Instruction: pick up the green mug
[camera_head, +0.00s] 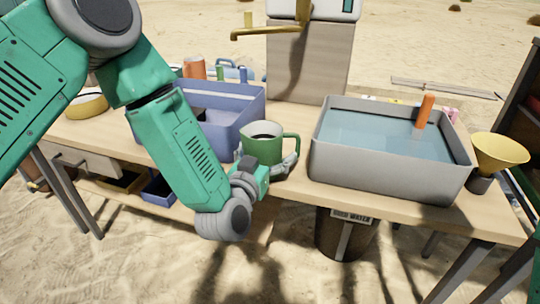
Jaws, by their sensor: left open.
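The green mug (262,149) stands upright on the wooden table, between the blue crate and the grey basin. Its handle points to the right. My left arm comes in from the left, and my left gripper (283,164) is at the mug's front right, just below the handle. The gripper is open; its fingers are close to the mug, and I cannot tell whether they touch it. Part of the mug's lower front is hidden by the gripper. My right gripper does not show.
A blue crate (252,110) stands left of the mug. A grey basin (385,167) of water with an orange object (425,111) stands right. A yellow funnel (497,152) is at the right end. A brass tap (268,32) rises behind. The table's front edge is close below the mug.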

